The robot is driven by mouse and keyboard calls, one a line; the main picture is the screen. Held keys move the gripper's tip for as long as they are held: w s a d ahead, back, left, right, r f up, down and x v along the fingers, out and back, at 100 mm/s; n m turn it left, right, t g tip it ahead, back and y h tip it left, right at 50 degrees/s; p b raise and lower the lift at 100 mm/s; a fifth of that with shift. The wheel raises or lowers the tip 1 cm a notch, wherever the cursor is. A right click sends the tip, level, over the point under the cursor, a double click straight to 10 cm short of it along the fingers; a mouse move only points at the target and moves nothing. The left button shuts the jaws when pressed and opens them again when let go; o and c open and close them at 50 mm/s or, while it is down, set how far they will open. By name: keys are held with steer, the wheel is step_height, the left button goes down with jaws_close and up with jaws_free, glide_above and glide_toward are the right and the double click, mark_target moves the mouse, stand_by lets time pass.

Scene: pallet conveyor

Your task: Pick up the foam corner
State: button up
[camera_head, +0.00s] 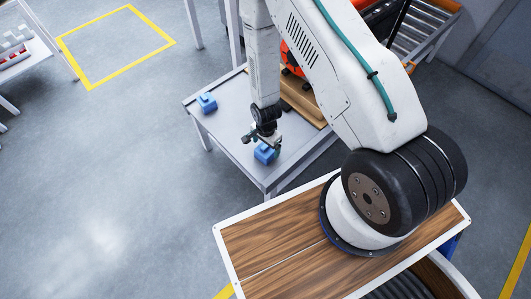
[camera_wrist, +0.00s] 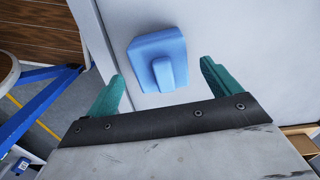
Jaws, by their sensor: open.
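A blue foam corner (camera_head: 264,153) lies on the grey table near its front corner. In the wrist view the foam corner (camera_wrist: 158,58) is a blue block with a raised rib, lying ahead of my fingertips and between their lines. My gripper (camera_head: 262,135) is over the table, close to this block. In the wrist view its green fingers (camera_wrist: 161,80) are spread wide with nothing between them. A second blue foam corner (camera_head: 207,102) lies near the table's left edge.
The grey table (camera_head: 230,125) has bare room between the two blue pieces. A wooden board or pallet (camera_head: 300,100) and an orange thing (camera_head: 291,62) lie at its right, partly behind my arm. A roller conveyor (camera_head: 417,25) stands at the back right.

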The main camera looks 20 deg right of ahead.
steer(key=shift+f, duration=0.85)
steer(key=shift+c, duration=0.3)
steer(key=c, duration=1)
